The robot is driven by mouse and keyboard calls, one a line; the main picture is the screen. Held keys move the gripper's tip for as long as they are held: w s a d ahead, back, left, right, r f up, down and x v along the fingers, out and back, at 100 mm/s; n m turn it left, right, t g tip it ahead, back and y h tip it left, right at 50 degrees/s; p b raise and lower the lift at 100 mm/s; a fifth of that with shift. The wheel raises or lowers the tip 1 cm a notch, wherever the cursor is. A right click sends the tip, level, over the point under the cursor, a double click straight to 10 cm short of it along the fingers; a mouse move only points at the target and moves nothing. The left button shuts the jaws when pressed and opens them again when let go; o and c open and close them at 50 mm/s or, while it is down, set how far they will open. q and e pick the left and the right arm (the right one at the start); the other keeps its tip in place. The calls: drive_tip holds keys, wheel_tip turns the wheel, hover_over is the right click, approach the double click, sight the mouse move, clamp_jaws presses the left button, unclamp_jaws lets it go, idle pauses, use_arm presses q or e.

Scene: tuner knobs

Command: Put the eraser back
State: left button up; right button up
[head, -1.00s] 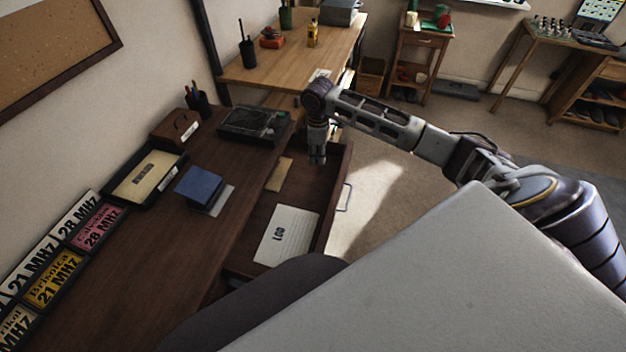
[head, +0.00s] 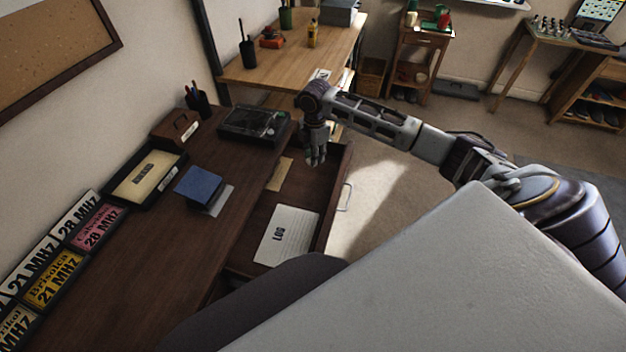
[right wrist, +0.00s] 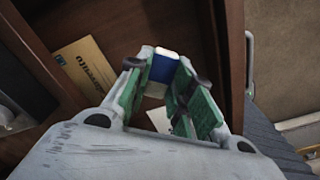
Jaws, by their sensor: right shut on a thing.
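My right gripper (head: 315,160) hangs over the far part of the open drawer (head: 262,222). In the right wrist view its green-padded fingers (right wrist: 165,92) are closed on the eraser (right wrist: 164,68), a small white block with a blue sleeve. The eraser sits between the fingertips with the drawer's inside beyond it. I cannot make out the eraser in the head view. My left gripper is not in view.
The drawer holds a white LOG sheet or book (head: 288,235) and a tan envelope (head: 280,174), also in the right wrist view (right wrist: 84,66). On the desk (head: 150,235) are a blue book (head: 198,186), a tray (head: 172,185) and a dark device (head: 252,124).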

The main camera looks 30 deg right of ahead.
drive_tip(key=n, duration=0.4)
drive_tip(key=shift+w+a, duration=0.15)
drive_tip(key=shift+n, duration=1.7)
hover_over(313, 179)
drive_tip(key=shift+f, duration=3.15)
drive_tip(key=shift+f+b, duration=0.3)
drive_tip(key=shift+f, duration=1.6)
drive_tip(key=shift+f, duration=0.1)
